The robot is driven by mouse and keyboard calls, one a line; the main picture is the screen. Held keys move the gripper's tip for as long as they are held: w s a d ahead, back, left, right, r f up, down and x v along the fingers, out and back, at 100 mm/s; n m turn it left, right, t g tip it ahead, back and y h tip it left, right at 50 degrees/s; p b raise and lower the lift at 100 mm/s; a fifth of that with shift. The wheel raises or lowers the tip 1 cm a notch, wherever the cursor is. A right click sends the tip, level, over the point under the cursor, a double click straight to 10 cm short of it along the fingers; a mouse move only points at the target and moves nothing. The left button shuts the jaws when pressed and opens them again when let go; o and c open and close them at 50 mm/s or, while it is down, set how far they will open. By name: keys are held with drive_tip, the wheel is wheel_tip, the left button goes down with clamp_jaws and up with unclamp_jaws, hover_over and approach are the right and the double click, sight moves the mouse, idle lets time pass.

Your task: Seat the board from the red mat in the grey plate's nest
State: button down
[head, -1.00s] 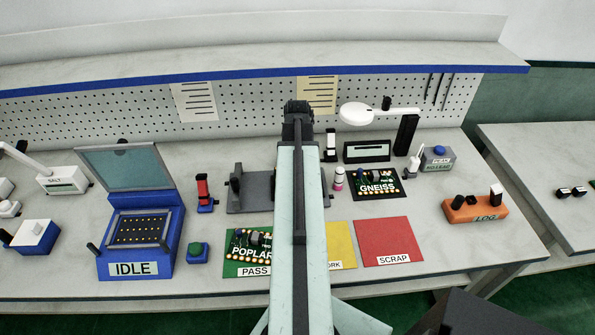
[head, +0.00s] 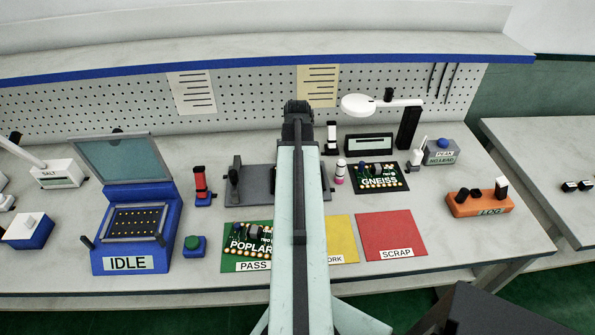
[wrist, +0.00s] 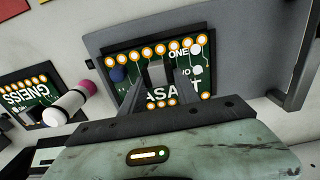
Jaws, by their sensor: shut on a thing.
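My gripper (wrist: 168,82) is shut on a part of a green board (wrist: 192,62) lettered "ASALT" as far as it shows. In the wrist view this board lies within the outline of the grey plate (wrist: 232,35), dark edges around it. I cannot tell whether it rests flat in the nest or is slightly above it. In the head view my arm hides the board and the middle of the plate (head: 258,192). The red mat (head: 385,232), labelled SCRAP, is bare.
The GNEISS board (head: 384,182) and a pink-and-white bottle (head: 340,173) are right of the plate; the bottle is close in the wrist view (wrist: 68,108). The POPLAR board (head: 248,240) lies on the green PASS mat. A red-topped clamp (head: 201,183) stands left of the plate.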

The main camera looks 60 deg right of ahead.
drive_tip(key=shift+f+b, duration=0.6)
idle(0.3)
drive_tip(key=c, duration=0.8)
unclamp_jaws()
wheel_tip(320, 180, up, 8)
drive_tip(key=p, duration=0.8)
drive_tip(key=shift+f, duration=0.1)
